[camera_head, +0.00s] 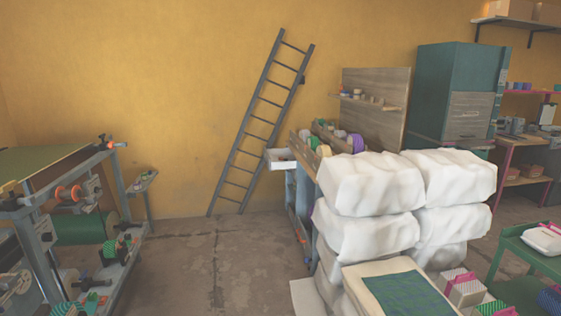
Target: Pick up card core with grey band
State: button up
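I cannot make out a card core with a grey band for certain. Several small coloured rolls (356,142) stand on a wooden bench behind the white bales, too small to read their bands. Small items also sit on a ledge of the upright wooden board (372,115), and their bands are not clear either. A white tray (279,159) juts out at the left end of the bench, and its contents are hard to tell. My gripper is not in view.
Stacked white bales (370,184) block the right front of the bench. A grey ladder (258,125) leans on the yellow wall. A metal-framed machine (112,180) stands at left, a green table (530,247) at right. The concrete floor (222,255) between machine and bales is clear.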

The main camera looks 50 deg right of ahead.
aim_at(358, 92)
jog(key=z, duration=1.8)
jog(key=i+j+u, duration=0.1)
jog(key=u, duration=1)
jog(key=i+u, duration=0.1)
jog(key=i, duration=5.55)
